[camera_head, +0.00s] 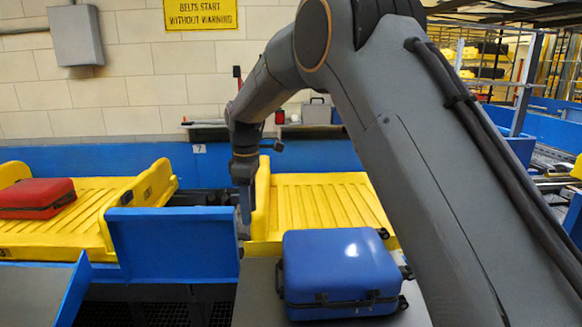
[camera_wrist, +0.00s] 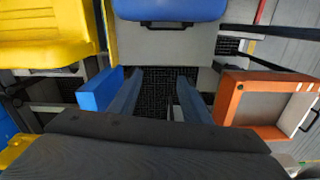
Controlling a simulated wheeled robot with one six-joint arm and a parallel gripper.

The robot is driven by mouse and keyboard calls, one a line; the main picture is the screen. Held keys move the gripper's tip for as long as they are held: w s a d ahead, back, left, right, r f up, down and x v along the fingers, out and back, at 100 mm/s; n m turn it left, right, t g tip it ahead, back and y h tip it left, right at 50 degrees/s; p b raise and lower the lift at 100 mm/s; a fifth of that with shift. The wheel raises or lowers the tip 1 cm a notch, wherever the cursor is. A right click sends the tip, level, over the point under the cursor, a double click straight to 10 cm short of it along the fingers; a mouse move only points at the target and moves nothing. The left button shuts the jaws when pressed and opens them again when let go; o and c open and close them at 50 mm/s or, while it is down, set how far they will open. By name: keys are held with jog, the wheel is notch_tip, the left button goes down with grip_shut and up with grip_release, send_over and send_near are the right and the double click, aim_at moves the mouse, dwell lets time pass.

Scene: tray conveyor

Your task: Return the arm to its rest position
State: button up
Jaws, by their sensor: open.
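My gripper (camera_head: 245,208) points down at the end of my arm, left of the blue suitcase (camera_head: 340,268). In the wrist view, the two blue-grey fingers of my gripper (camera_wrist: 158,78) are apart, with nothing between them but a dark grating below. The blue suitcase lies on a grey surface in front of the right yellow tray (camera_head: 315,203). Its edge also shows at the top of the wrist view (camera_wrist: 170,9), apart from the fingers. My arm crosses the right half of the head view and hides what is behind it.
A red suitcase (camera_head: 36,196) lies on the left yellow tray (camera_head: 88,222). A blue panel (camera_head: 172,245) stands just left of my gripper. An orange-edged box (camera_wrist: 233,92) is right of the fingers in the wrist view. A wall with a yellow sign (camera_head: 200,14) is behind.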

jog(key=s+d+f+m+t, duration=0.1)
jog(key=s+d+m, duration=0.4)
jog(key=d, duration=0.5)
jog(key=s+d+f+m, duration=0.1)
jog(key=s+d+m, duration=0.35)
jog(key=d, duration=0.55)
jog(key=s+d+f+m+t, duration=0.1)
jog(key=s+d+f+m, duration=0.1)
jog(key=s+d+m, duration=0.45)
jog(key=s+d+f+m, duration=0.15)
jog(key=s+d, duration=0.25)
jog(key=s, duration=0.6)
notch_tip(320, 180, down, 24)
jog(key=g+b, duration=0.2)
jog(key=b, duration=2)
jog(key=shift+w+d+r, duration=0.15)
jog(key=shift+w+r, duration=0.05)
